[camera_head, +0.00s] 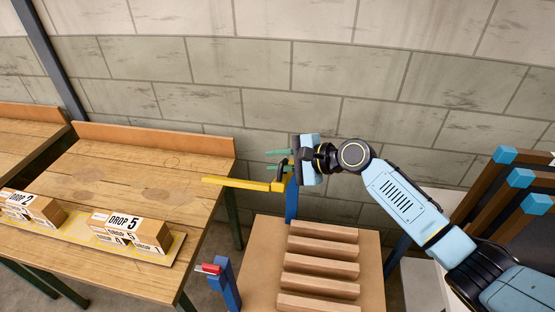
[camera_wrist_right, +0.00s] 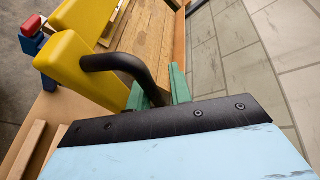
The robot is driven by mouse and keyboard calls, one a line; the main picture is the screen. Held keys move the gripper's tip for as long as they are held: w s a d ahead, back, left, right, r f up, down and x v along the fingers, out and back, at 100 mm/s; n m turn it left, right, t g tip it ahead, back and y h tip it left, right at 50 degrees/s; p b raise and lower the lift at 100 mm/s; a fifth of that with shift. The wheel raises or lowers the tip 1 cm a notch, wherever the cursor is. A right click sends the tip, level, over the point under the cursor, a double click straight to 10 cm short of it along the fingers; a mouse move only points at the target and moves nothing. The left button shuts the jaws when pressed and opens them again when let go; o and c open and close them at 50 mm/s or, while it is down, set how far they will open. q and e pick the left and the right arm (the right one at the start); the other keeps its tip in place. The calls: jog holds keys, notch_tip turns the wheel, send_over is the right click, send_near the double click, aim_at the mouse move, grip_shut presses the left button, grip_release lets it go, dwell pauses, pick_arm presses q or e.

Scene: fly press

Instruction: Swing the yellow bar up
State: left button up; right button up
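The yellow bar (camera_head: 240,184) lies nearly level in the head view, reaching left from a blue upright (camera_head: 291,203) over the right edge of the wooden table. In the right wrist view it is large and close at upper left (camera_wrist_right: 68,68). A bent black handle (camera_wrist_right: 115,62) stands on its near end. My right gripper (camera_head: 278,160) is at this handle. Its green fingertips (camera_wrist_right: 157,92) lie either side of the handle's lower part. I cannot tell whether they press on it. My left gripper is out of view.
A red-capped blue post (camera_head: 226,284) stands below the bar's left part. Brown slats (camera_head: 320,268) lie on a board at front centre. Boxes marked DROP (camera_head: 125,228) sit on the table (camera_head: 140,180) at left. Brown frames with blue corners (camera_head: 500,190) stand at right, before a block wall.

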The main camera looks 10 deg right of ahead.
jog(key=b+v, duration=0.2)
jog(key=v, duration=1.1)
jog(key=shift+d, duration=0.25)
